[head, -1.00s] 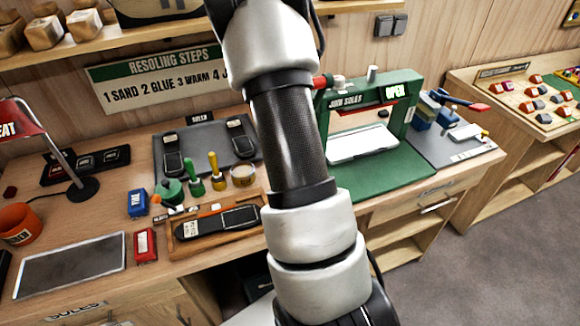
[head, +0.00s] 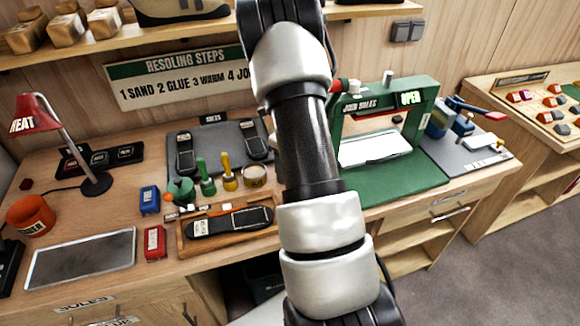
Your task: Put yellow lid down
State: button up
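A yellow piece with an upright knob-like handle (head: 228,174) stands on the workbench in the head view, left of my arm. I cannot tell for sure whether it is the yellow lid. A similar green piece (head: 205,179) stands to its left, and a round, open-looking pale jar (head: 255,176) to its right. A dark green pot (head: 181,190) stands further left. My arm rises through the middle of the view and leaves it at the top. My gripper is out of the picture, so what it holds is hidden.
A wooden tray (head: 183,248) with a black sole lies in front of the pots. A grey mat (head: 215,140) with soles lies behind them. A green press (head: 432,110) stands right of my arm. A red lamp (head: 35,115) and orange mug (head: 30,216) are at left.

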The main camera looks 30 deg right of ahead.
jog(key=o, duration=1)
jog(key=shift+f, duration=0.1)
